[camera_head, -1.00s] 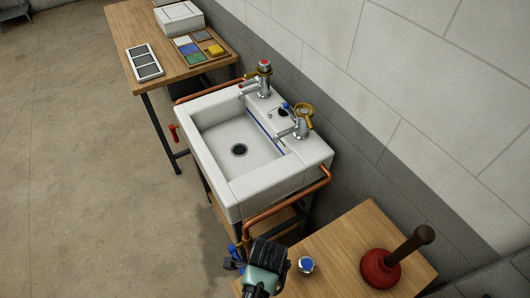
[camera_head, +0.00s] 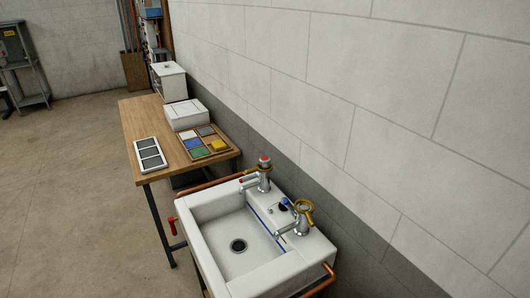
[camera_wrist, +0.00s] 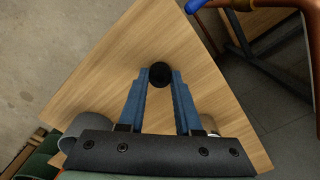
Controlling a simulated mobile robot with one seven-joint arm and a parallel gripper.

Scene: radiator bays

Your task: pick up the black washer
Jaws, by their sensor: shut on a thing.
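The black washer (camera_wrist: 160,69) shows in the wrist view as a small dark round disc between the tips of my gripper's blue fingers. My gripper (camera_wrist: 160,80) is shut on it, over a wooden tabletop (camera_wrist: 110,75). How far the washer is above the wood is hard to tell. My gripper is outside the head view.
In the wrist view, a copper pipe (camera_wrist: 267,4) and blue handle (camera_wrist: 195,4) are near the table's edge. A grey round thing (camera_wrist: 82,124) is partly hidden behind my gripper. The head view shows a white sink (camera_head: 213,256) and a wooden bench (camera_head: 135,112).

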